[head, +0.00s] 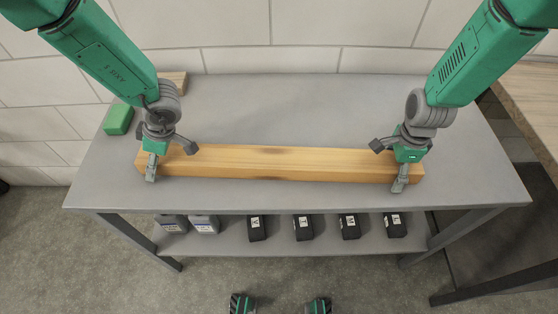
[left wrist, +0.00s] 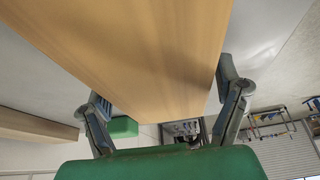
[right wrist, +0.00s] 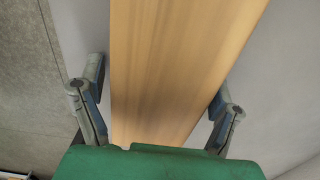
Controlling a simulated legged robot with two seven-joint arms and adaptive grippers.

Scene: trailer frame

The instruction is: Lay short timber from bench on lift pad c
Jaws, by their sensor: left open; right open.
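The short timber (head: 280,161) is a long light-wood beam lying flat along the grey bench (head: 270,105). My left gripper (head: 168,162) is open around the timber near its left end, one finger on the front side and one on the back. My right gripper (head: 390,163) is open around it near its right end in the same way. The timber passes between the open fingers in the left wrist view (left wrist: 150,50) and in the right wrist view (right wrist: 175,70). Lift pad c is not recognisable in any view.
A green block (head: 118,119) and another wood piece (head: 175,80) lie at the bench's back left. Several black labelled blocks (head: 303,228) and two grey containers (head: 204,224) stand on the lower shelf (head: 275,246). A wooden-topped table (head: 535,100) stands at the right. A tiled wall is behind.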

